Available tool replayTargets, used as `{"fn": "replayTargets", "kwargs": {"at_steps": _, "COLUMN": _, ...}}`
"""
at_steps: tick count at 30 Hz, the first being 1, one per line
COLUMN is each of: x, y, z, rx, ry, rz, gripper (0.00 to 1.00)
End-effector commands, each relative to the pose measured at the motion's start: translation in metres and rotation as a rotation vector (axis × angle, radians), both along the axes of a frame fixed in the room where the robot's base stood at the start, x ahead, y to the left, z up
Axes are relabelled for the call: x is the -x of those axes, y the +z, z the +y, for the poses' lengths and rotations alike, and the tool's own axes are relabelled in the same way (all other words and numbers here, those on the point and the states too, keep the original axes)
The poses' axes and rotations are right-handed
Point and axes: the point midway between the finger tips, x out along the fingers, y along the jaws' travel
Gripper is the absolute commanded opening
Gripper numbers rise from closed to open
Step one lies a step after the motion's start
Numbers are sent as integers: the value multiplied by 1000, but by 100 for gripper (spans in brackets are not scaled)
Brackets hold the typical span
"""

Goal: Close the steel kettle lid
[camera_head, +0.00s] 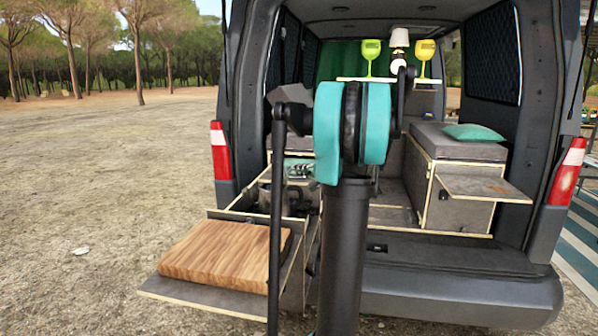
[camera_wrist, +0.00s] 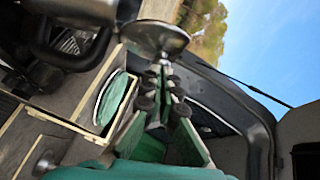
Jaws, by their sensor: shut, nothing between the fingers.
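In the wrist view, a shiny steel body with a black handle, which looks like the kettle (camera_wrist: 75,10), is at the upper left and cut off by the frame edge. A round steel disc that looks like its lid (camera_wrist: 155,36) is at the top centre, seen at a slant. Whether the lid joins the kettle cannot be told. My gripper (camera_wrist: 163,64) is shut and empty, its fingertips just below the disc in the picture. Contact with the disc is unclear. In the head view my arm hides the gripper and most of the kettle area.
A wooden cutting board (camera_head: 225,255) lies on the pulled-out drawer at the left. Green and yellow goblets (camera_head: 371,56) stand on a shelf (camera_head: 350,80). A fold-out side table (camera_head: 484,187) is at the right. The van floor right of my arm is mostly clear.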

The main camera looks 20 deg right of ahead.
Motion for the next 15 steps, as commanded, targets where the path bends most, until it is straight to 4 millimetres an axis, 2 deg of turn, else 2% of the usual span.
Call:
{"fn": "replayTargets", "kwargs": {"at_steps": 8, "x": -2, "y": 5, "z": 8, "rx": 94, "ry": 1, "rz": 28, "gripper": 0}}
{"fn": "replayTargets", "kwargs": {"at_steps": 15, "x": -7, "y": 10, "z": 24, "rx": 283, "ry": 3, "rz": 87, "gripper": 0}}
